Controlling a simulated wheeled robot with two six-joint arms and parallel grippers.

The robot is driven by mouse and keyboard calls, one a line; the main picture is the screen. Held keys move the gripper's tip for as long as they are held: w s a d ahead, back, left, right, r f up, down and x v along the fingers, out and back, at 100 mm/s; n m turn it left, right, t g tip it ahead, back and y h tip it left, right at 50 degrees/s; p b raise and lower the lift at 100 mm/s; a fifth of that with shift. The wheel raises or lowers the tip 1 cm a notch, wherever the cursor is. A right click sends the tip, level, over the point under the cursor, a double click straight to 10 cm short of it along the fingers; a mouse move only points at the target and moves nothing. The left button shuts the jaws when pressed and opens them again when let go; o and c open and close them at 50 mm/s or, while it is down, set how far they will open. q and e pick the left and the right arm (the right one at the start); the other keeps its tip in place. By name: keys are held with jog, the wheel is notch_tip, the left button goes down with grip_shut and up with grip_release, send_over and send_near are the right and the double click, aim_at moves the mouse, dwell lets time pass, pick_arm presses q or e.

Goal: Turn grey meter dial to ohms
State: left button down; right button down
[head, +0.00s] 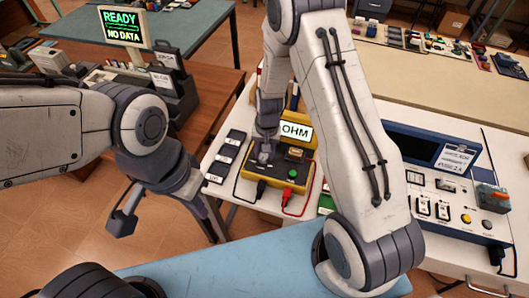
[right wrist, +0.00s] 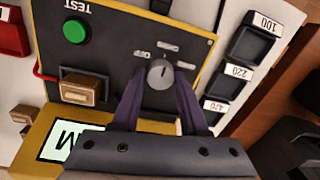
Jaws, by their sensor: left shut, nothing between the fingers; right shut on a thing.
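The yellow meter (head: 268,197) with a dark face stands on the white table, and its display (head: 296,132) reads OHM. The grey dial (right wrist: 160,73) sits on the face among several small white labels, too small to read. My right gripper (head: 264,153) reaches down to the dial. In the right wrist view its purple fingers (right wrist: 160,80) are shut on the dial, one on each side. The dial is mostly hidden in the head view. My left gripper (head: 212,226) is shut and empty, left of the meter, by the table edge.
Black and red leads are plugged into the meter's front. A green TEST button (right wrist: 75,31) is on its face. Dark blocks labelled 100, 220 and 470 (right wrist: 221,106) lie beside it. A blue instrument (head: 440,150) stands at right. A READY, NO DATA screen (head: 123,26) is at back left.

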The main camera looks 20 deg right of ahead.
aim_at(266, 156)
jog(key=shift+c, duration=2.2)
grip_release()
notch_tip(266, 156, up, 10)
jog(key=b, duration=0.1)
jog(key=shift+s+d+r, duration=0.15)
jog(key=shift+d+r, duration=0.1)
jog(key=shift+d, duration=0.05)
